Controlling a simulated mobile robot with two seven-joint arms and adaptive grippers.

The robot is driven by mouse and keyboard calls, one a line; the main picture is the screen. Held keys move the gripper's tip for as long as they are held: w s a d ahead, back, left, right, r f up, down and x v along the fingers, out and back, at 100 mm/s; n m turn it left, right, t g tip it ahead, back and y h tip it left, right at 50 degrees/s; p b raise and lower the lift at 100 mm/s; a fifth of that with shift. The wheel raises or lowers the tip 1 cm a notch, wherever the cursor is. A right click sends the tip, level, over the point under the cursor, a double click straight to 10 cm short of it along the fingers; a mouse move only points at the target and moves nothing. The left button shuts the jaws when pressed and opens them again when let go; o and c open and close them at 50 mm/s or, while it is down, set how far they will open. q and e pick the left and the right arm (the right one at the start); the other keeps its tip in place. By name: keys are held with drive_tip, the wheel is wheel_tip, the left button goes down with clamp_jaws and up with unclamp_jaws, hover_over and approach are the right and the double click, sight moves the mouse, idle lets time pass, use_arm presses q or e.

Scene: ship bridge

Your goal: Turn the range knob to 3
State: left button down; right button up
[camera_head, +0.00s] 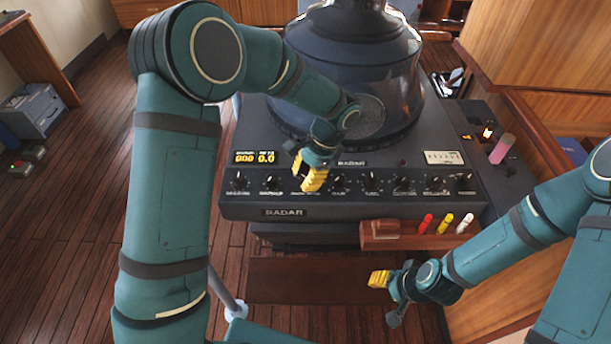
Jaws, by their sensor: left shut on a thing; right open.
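A radar console (350,212) stands ahead, with a row of several small black knobs along its front panel. The small labels under the knobs are too blurred to read, so I cannot tell by label which is the range knob. My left gripper (313,182), with yellow fingertips, reaches down to the panel. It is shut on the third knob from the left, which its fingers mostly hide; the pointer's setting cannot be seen. My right gripper (380,279) is open and empty, low in front of the console and apart from it.
An amber display (254,157) sits above the left knobs. A clear dome (355,75) rises behind the panel. A wooden holder (385,241) with red, yellow and white markers projects at the front right. A pink cylinder (501,148) stands on the right.

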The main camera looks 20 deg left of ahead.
use_arm(q)
drive_tip(key=shift+s+f, duration=0.1)
drive_tip(key=shift+f, duration=0.05)
drive_tip(key=c, duration=0.7)
unclamp_jaws()
drive_tip(key=v, duration=1.2)
